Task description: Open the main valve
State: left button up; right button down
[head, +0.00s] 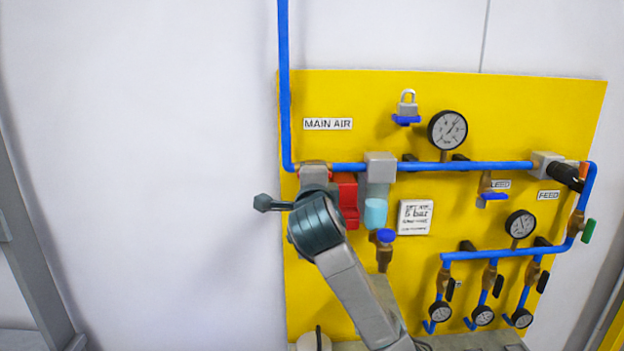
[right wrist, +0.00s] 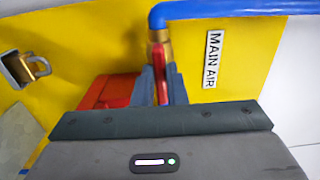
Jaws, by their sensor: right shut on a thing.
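The main valve has a brass body (right wrist: 160,40) on the blue pipe beside the MAIN AIR label (right wrist: 213,60). Its red handle (right wrist: 162,86) is between the two fingers of my right gripper (right wrist: 162,84), which is shut on it. In the right wrist view the handle appears roughly in line with the short pipe run entering the valve. In the head view my right gripper (head: 314,178) is at the pipe's lower left bend, and my wrist hides most of the valve and handle. My left gripper is not in view.
A red block (head: 350,210) and a grey unit with a cyan bowl (head: 375,212) sit just right of my gripper. More pipes, small valves and gauges fill the right side. The white wall at left is clear.

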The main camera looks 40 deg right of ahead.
jog(key=shift+f, duration=0.1)
dwell(0.3)
jog(key=c, duration=1.5)
grip_release()
jog(key=shift+o, duration=0.2)
jog(key=shift+a, duration=0.1)
jog(key=b+v, duration=1)
jog(key=b, duration=0.4)
jog(key=shift+s+a, duration=0.25)
